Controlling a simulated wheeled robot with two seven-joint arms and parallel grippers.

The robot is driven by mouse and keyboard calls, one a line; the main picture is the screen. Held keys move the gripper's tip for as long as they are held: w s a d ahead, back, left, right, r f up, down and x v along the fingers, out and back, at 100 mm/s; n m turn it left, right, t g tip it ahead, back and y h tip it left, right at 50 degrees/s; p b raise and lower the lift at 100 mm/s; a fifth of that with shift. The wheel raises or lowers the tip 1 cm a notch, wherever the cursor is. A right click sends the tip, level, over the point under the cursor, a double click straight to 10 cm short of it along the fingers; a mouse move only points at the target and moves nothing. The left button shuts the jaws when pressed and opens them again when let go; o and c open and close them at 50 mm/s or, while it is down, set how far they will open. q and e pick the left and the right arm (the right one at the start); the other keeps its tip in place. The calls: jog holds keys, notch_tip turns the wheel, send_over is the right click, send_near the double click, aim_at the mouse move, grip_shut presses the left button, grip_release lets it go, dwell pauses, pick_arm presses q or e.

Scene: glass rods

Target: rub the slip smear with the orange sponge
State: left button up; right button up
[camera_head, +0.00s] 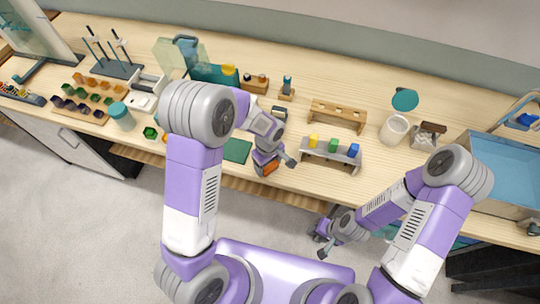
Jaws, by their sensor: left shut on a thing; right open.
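My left gripper (273,162) is over the front part of the wooden table, at the middle of the view. It is shut on the orange sponge (268,169), which shows below the fingers close to the table's front edge. I cannot tell whether the sponge touches the tabletop. I cannot make out the slip smear; the gripper and arm cover part of the table there. My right gripper (325,240) is open and empty, low in front of the table, over the floor.
A dark green mat (237,151) lies left of the sponge. A grey rack (330,155) with yellow, green and blue blocks stands to its right, a wooden rack (338,116) behind. A white cup (394,129) and a blue-lined tray (500,168) stand further right.

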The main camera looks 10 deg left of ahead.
pick_arm(q)
jog(key=shift+r+p, duration=1.35)
jog(key=shift+r, duration=1)
